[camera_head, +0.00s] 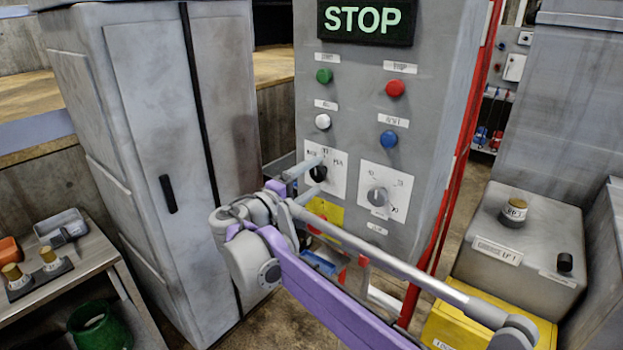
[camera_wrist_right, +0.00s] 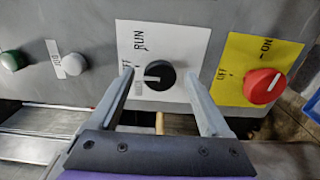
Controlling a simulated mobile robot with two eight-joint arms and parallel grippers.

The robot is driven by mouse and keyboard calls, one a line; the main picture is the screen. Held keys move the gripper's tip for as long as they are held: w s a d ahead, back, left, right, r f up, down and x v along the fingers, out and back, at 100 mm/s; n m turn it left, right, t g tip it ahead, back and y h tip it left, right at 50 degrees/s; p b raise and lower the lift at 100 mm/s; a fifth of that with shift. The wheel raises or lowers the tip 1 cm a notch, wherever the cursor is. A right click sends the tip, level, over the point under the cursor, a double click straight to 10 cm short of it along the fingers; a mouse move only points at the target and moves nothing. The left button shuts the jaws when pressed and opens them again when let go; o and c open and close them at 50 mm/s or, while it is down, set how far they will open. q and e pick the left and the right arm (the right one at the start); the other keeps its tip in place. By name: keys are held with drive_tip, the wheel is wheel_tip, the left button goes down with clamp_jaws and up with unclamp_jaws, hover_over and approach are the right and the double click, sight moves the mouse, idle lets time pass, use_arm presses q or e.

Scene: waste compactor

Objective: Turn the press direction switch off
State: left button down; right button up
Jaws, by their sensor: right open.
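A black rotary knob (camera_head: 318,175) sits on a white plate on the grey control panel. In the right wrist view the black knob (camera_wrist_right: 160,75) shows RUN and OFF marks and a third, unclear mark. Its white line points left there, near OFF and the third mark; I cannot tell exactly which. My right gripper (camera_head: 311,178) is open, with one finger on either side of this knob; in the wrist view the gripper (camera_wrist_right: 158,74) shows a gap between each finger and the knob. The press direction name is not readable. My left gripper is out of view.
A grey knob (camera_head: 377,197) on another white plate is close on the right. A red switch (camera_wrist_right: 264,86) on a yellow plate is below. Green (camera_head: 324,76), red (camera_head: 396,88), white (camera_head: 322,121) and blue (camera_head: 388,140) buttons sit above, under a lit STOP sign (camera_head: 364,20).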

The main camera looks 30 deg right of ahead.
drive_tip(key=b+v, duration=0.1)
drive_tip(key=v, duration=1)
drive_tip(key=shift+d, duration=0.1)
drive_tip(key=s+d+f+g+y, duration=0.1)
drive_tip(key=s+d+f+y, duration=0.15)
drive_tip(key=s+f, duration=0.4)
drive_tip(key=s+d+f+g+y, duration=0.15)
drive_tip(key=s+f+y, duration=0.25)
drive_tip(key=f, duration=0.5)
drive_tip(key=s+a+f+m+y, duration=0.2)
drive_tip(key=s+a+f+y, duration=0.2)
drive_tip(key=f, duration=0.4)
drive_tip(key=s+a+f+m+t+y, duration=0.1)
drive_tip(key=s+a+f+m+y, duration=0.1)
drive_tip(key=s+a+f+y, duration=0.2)
drive_tip(key=s+f+y, duration=0.2)
drive_tip(key=s+f, duration=0.2)
drive_tip(key=s, duration=0.1)
drive_tip(key=shift+s, duration=0.15)
drive_tip(key=shift+f, duration=0.1)
